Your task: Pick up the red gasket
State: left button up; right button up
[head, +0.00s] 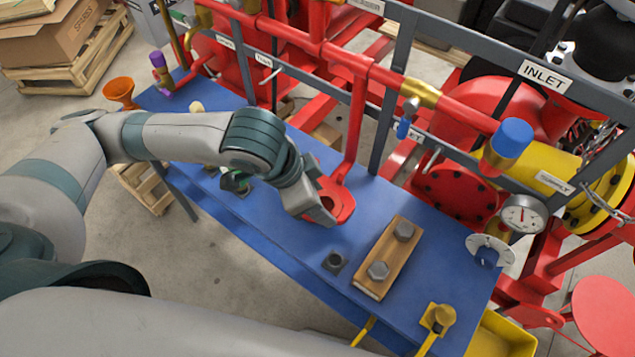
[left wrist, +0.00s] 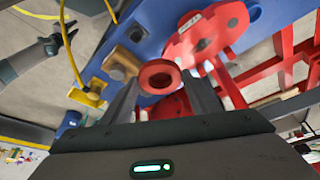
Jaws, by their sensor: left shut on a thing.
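The red gasket (left wrist: 160,77) is a thick ring with a round hole. In the left wrist view it sits between the two fingers of my left gripper (left wrist: 165,98), which is shut on it. In the head view my left gripper (head: 326,211) is low over the blue bench, by the foot of a red pipe. There the gasket is hard to tell apart from the red metal around it. My right gripper (left wrist: 67,24) shows small at the upper left of the left wrist view, its fingers apart and empty.
The blue bench (head: 440,245) carries a wooden block (head: 365,287) with two bolts, a small dark square part (head: 335,260) and a yellow piece (head: 437,318). The red pipe (head: 357,115) and grey frame (head: 390,85) stand close behind my left gripper.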

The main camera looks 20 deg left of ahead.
pick_arm(q)
jog(key=shift+s+d+r+p, duration=0.25)
jog(key=shift+s+r+p, duration=0.1)
jog(key=shift+s, duration=0.15)
jog(key=shift+f, duration=0.1)
